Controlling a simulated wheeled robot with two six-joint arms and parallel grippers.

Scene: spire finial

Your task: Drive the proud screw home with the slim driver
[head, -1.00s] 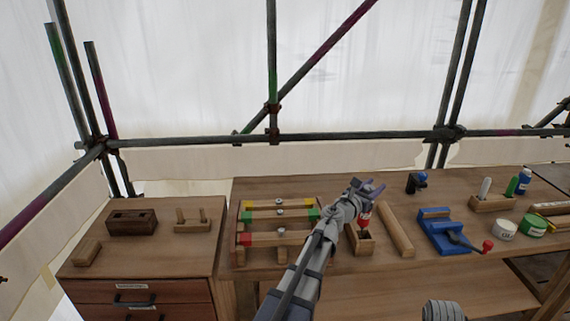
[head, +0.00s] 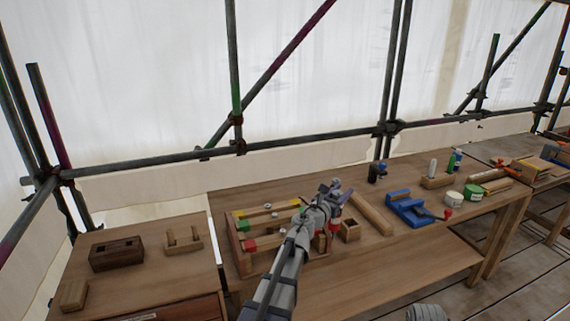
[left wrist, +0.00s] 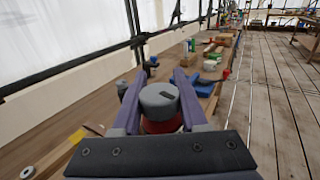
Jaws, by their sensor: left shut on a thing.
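My left gripper (head: 336,197) is over the workbench, right of the wooden frame with red, yellow and green blocks (head: 250,246). It is shut on the slim driver, whose grey cap (left wrist: 158,97) and red handle sit between the purple fingers in the left wrist view. In the head view a bit of its red handle (head: 334,226) shows below the gripper; the shaft is hidden. Silver screw heads, one of them here (head: 267,206), sit on the frame's rails; I cannot tell which is proud. My arm hides the frame's right part. My right gripper is not in view.
A small open wooden box (head: 350,232) stands just right of the gripper, with a wooden bar (head: 372,215) and a blue vise (head: 408,207) beyond. White (head: 453,197) and green tubs stand farther right. A dark wooden block (head: 116,253) sits on the left cabinet.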

